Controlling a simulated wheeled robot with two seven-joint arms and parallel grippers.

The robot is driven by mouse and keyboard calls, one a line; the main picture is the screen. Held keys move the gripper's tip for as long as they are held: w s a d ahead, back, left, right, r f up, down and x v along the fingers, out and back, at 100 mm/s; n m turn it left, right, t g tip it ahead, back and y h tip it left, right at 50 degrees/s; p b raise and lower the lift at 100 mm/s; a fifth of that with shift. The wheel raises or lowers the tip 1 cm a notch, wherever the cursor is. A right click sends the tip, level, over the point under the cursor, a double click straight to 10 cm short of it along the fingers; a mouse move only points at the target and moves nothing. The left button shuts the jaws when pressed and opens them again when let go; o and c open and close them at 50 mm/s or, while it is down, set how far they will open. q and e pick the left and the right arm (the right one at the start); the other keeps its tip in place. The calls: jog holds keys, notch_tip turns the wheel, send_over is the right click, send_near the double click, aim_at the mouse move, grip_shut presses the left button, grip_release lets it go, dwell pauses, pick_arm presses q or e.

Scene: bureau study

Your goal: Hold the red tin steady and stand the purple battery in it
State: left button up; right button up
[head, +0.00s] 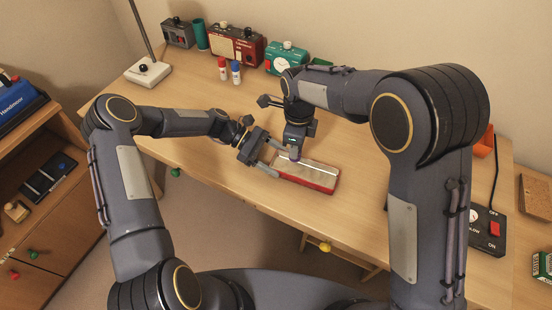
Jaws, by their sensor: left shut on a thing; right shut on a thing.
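The red tin (318,184) is a long, low box with a pale inside, lying on the wooden desk near its front edge. My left gripper (280,161) is shut on the tin's left end, one finger on each long side. My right gripper (296,149) points down over the left part of the tin and is shut on the purple battery (295,154). Only a small part of the battery shows below the fingers, and it looks roughly upright. I cannot tell whether its lower end touches the tin's floor.
A switch box (487,230) lies at right. The desk left of the tin is clear.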

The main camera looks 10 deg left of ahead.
jog(key=shift+f, duration=3.2)
jog(key=o, duration=1.1)
notch_tip(320, 180, up, 12)
jog(key=shift+f, duration=0.1)
pick_arm(q)
jog(key=o, duration=1.1)
jog(key=shift+a, duration=0.1)
jog(key=v, duration=1.1)
jog(key=shift+w+a+r, duration=0.1)
jog(key=shift+a+r, duration=0.05)
jog(key=shift+a, duration=0.25)
